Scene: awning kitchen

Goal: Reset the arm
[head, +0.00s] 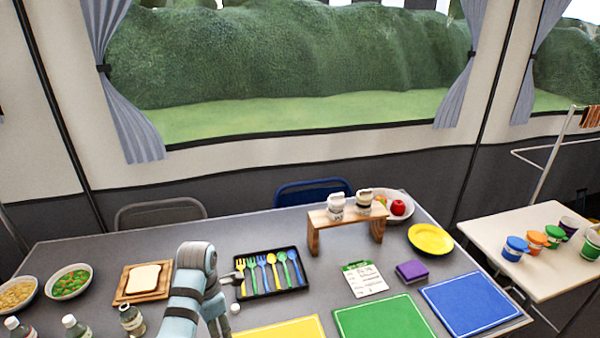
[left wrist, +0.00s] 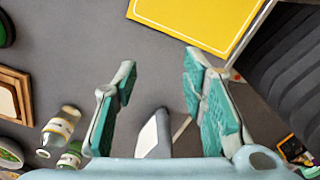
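My left arm (head: 192,290) rises from the bottom edge of the head view, left of the cutlery tray, and bends over the table. My left gripper (left wrist: 158,72) shows in the left wrist view with its two teal fingers spread wide apart. The gap between the fingertips is empty, with grey table behind it. A pale wedge-shaped thing (left wrist: 154,135) shows lower between the fingers; I cannot tell what it is. In the head view the left fingers are mostly hidden by the arm. My right arm and gripper are in neither view.
A black cutlery tray (head: 245,292) lies just right of my arm, a bread board (head: 130,298) to its left. Bottles (head: 132,320) stand at front left. Yellow (head: 280,331), green (head: 382,320) and blue (head: 470,302) boards lie front right. A wooden stand (head: 345,222) is behind.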

